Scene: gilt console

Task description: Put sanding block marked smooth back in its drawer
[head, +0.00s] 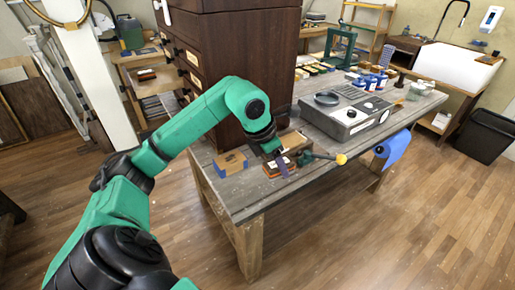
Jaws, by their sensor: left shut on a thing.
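My left gripper (276,153) reaches down over the near end of the grey workbench (243,203). It is shut on a small block, seemingly the reddish-brown block (272,172) with a pale label, right at its fingertips. The label is too small to read, so I cannot confirm the word smooth. The fingers partly hide the block, and I cannot tell whether it touches the bench. A dark wooden drawer cabinet (240,50) stands on the bench behind the gripper. Its drawer fronts with pale labels (192,58) face left. My right gripper is out of view.
An orange-brown box with a blue patch (230,163) sits left of the gripper. A grey machine (346,110) and several jars stand farther back. Bare bench top shows along the near left edge.

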